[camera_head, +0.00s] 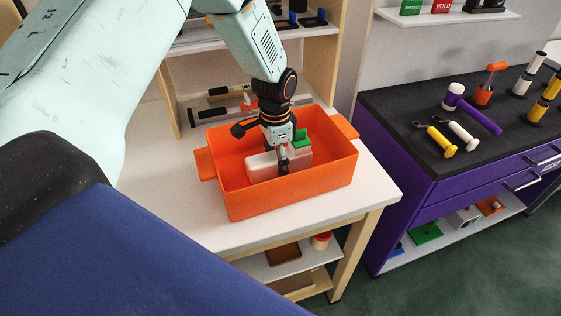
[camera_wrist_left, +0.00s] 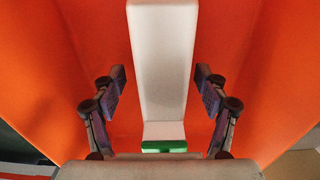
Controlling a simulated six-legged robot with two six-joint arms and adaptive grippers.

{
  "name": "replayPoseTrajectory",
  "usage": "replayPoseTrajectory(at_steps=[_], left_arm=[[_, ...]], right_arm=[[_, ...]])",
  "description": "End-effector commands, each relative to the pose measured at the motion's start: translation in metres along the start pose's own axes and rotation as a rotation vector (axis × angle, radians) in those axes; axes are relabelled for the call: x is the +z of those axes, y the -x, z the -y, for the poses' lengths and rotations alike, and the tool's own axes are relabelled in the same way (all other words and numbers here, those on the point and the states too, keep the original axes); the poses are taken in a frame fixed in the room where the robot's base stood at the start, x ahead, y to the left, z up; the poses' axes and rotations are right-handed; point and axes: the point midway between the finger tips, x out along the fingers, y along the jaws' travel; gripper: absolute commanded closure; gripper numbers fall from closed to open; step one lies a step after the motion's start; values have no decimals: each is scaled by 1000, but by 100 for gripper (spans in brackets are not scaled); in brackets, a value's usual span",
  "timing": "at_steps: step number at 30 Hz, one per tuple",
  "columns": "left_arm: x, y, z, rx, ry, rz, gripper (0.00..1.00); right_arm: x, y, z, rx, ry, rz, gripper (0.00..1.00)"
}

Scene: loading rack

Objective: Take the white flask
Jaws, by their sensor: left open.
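The white flask (camera_head: 262,166) with a green cap (camera_head: 302,138) lies inside the orange crate (camera_head: 290,198). My left gripper (camera_head: 283,164) reaches down into the crate over the flask and hides part of it. In the left wrist view the white flask (camera_wrist_left: 162,60) runs between the two open fingers of my left gripper (camera_wrist_left: 160,82), with a gap on each side. The green cap (camera_wrist_left: 164,146) shows close to the gripper's base. My right gripper is not in view.
The crate stands on a white table (camera_head: 177,192), with its walls close around my gripper. Dark-handled tools (camera_head: 222,112) lie behind it. At the right, a purple workbench (camera_head: 420,150) holds a purple hammer (camera_head: 472,106) and several other tools. Shelves are above and below.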

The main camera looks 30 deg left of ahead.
Motion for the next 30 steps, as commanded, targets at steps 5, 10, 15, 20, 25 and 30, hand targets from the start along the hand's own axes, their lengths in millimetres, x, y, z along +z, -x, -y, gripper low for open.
replayPoseTrajectory(at_steps=[5,10,15,20,25,30], left_arm=[[0,0,1,1,1,0,27],[0,0,1,1,1,0,42],[0,0,1,1,1,0,56],[0,0,1,1,1,0,70],[0,0,1,1,1,0,84],[0,1,2,0,1,-1,93]], right_arm=[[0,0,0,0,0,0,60],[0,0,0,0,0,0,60],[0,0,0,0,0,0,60],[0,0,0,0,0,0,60],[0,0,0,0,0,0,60],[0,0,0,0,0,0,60]])
